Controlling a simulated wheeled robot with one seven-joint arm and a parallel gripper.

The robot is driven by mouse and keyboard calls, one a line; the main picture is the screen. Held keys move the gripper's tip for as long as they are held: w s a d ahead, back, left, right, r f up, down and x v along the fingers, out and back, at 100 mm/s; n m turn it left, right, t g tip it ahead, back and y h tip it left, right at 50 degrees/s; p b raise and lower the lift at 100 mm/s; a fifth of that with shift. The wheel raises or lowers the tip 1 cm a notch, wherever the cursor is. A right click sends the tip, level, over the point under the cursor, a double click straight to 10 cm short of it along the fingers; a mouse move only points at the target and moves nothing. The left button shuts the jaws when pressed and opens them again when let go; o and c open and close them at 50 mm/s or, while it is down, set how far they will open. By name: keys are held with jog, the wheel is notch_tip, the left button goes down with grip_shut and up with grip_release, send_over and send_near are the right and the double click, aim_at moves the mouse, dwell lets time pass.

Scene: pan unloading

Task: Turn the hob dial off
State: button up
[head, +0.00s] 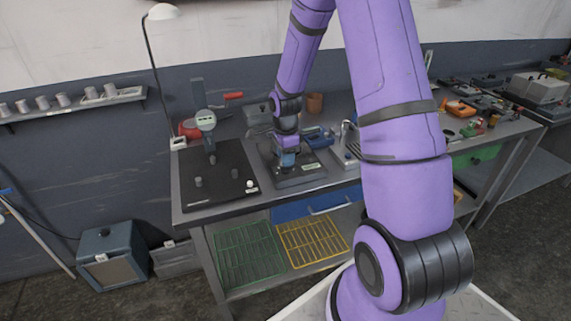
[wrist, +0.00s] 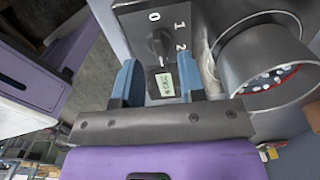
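In the wrist view the hob dial (wrist: 160,44) is a dark round knob on a dark panel marked 0, 1 and 2. A pale mark shows at its lower edge, on the side of the 2 rather than the 0. My gripper (wrist: 160,80) is open, with its blue fingers apart and nothing between them. The fingertips are near the dial, one to each side and just short of it; contact cannot be told. In the head view my gripper (head: 287,160) is over the dark hob (head: 299,181) and hides the dial.
A small display (wrist: 165,85) sits on the panel below the dial. A grey metal pan (wrist: 234,75) holding small white pieces stands close right of my gripper.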

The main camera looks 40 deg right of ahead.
jog(key=shift+f, duration=1.55)
grip_shut()
